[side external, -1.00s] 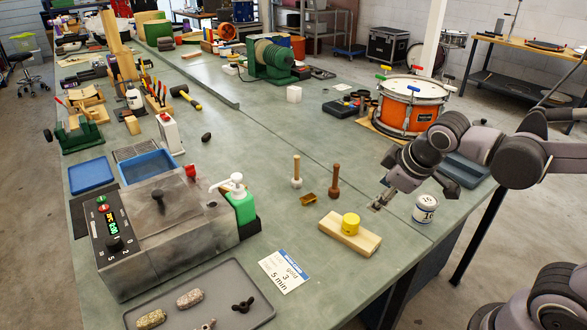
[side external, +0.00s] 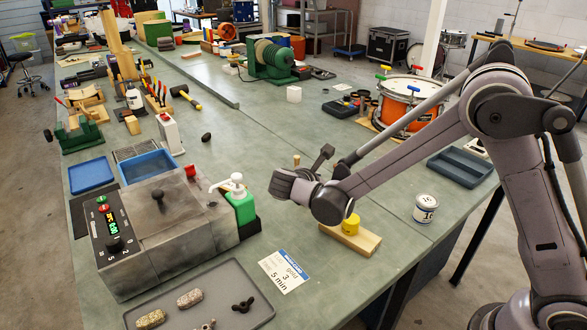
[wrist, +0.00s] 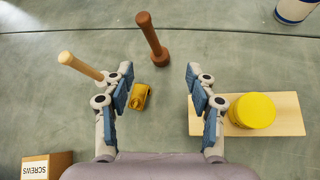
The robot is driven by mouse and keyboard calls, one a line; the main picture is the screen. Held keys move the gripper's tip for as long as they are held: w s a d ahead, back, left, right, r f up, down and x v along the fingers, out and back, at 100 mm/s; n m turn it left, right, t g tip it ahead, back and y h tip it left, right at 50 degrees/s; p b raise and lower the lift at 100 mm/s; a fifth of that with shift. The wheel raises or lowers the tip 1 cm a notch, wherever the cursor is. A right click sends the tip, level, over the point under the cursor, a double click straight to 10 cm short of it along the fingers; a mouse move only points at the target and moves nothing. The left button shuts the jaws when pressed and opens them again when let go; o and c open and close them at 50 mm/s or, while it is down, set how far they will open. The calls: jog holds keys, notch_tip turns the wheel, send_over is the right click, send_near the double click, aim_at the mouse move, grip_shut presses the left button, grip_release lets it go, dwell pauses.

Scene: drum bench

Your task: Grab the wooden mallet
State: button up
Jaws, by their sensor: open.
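In the wrist view a reddish-brown wooden mallet (wrist: 152,38) stands on its head, handle up, just ahead of my gripper (wrist: 158,76) and within the width of its fingers. My gripper is open, and nothing is held. A second, pale-handled mallet (wrist: 80,66) stands at the left; its handle reaches behind the left finger, which hides its head.
A small brass-coloured block (wrist: 139,96) lies between the fingers in the wrist view. A wooden board (wrist: 285,113) with a yellow cylinder (wrist: 252,110) is to the right. A screws box (wrist: 46,168) is at lower left. A labelled can (side external: 426,208) stands right of the board.

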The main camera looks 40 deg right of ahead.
jog(key=f+n, duration=0.1)
jog(key=a+f+n+h, duration=0.1)
jog(key=w+a+f+h, duration=0.1)
jog(key=f, duration=0.1)
jog(key=shift+a+n, duration=0.1)
jog(key=shift+n, duration=0.3)
jog(key=shift+h, duration=0.3)
jog(key=x, duration=0.5)
jog(key=shift+w+f, duration=0.1)
jog(key=shift+f, duration=0.05)
jog(key=x, duration=0.4)
jog(key=shift+s+d+r, duration=0.25)
jog(key=shift+d+r, duration=0.05)
jog(key=shift+d, duration=0.05)
jog(key=shift+w+d+f, duration=0.25)
jog(key=shift+d+f, duration=0.05)
jog(key=shift+d, duration=0.25)
jog(key=c, duration=1.2)
